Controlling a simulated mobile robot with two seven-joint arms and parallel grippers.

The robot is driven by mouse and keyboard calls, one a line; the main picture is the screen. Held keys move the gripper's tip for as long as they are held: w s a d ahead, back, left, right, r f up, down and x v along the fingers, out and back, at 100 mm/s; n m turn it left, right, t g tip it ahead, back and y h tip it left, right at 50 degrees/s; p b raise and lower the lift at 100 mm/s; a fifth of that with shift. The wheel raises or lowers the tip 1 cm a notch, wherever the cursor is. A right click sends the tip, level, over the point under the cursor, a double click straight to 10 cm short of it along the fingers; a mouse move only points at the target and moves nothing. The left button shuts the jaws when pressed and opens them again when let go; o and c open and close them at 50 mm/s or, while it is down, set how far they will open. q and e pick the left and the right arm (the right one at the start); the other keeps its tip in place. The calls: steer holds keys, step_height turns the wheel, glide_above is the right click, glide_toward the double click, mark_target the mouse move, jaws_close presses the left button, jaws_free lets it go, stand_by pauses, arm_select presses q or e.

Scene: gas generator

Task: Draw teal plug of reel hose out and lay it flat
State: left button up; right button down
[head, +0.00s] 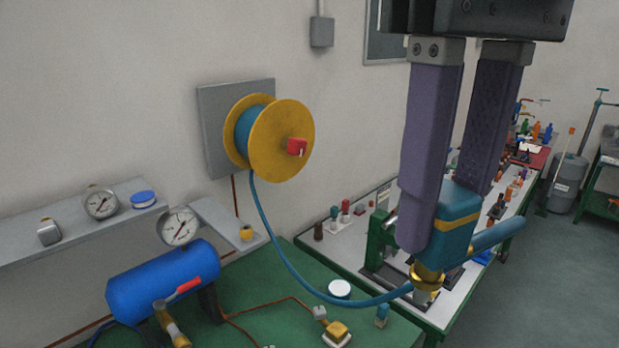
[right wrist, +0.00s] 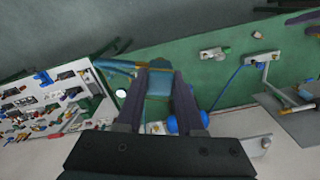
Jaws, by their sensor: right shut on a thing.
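My right gripper (head: 446,225) comes down from the top of the head view, its two purple-grey fingers shut on the teal plug (head: 457,222). The plug is a teal block with a yellow stripe, a brass collar at its lower end and a teal stub pointing right. The blue hose (head: 290,262) runs from the plug in a sagging curve up to the yellow reel (head: 283,140) on the wall. In the right wrist view the teal plug (right wrist: 159,82) shows between the fingertips. My left gripper is not in view.
A green bench (head: 265,290) holds a blue tank (head: 160,280), a gauge (head: 180,226), a white round cap (head: 340,289) and brass fittings (head: 336,332). A grey shelf (head: 80,222) is on the left wall. A white-topped bench with several small items lies behind the plug.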

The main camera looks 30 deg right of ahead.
steer(key=w+a+f+m+g+y+b, duration=0.15)
steer(key=a+f+m+b, duration=0.25)
steer(key=f+m+b, duration=0.4)
steer(key=w+a+f+m+g+b, duration=0.2)
steer(key=w+a+f+m+b, duration=0.15)
steer(key=f+m+b, duration=0.45)
steer(key=w+a+f+m+g+b, duration=0.2)
steer(key=a+f+m+b, duration=0.3)
steer(key=f+b, duration=0.6)
steer(key=w+f+m+t+y+b, duration=0.4)
steer(key=f+m+t+b, duration=0.2)
steer(key=f+m+b, duration=0.5)
steer(key=w+f+m+t+y+b, duration=0.4)
steer(key=f+m+t+b, duration=0.2)
steer(key=f+m+b, duration=0.5)
step_height(320, 180, down, 5)
steer(key=shift+w+d+b, duration=0.25)
steer(key=shift+w+b, duration=0.05)
steer(key=shift+w, duration=0.05)
step_height(320, 180, down, 8)
steer(key=b, duration=0.4)
steer(key=shift+r, duration=0.25)
steer(key=shift+f+b, duration=0.4)
steer(key=shift+f, duration=0.6)
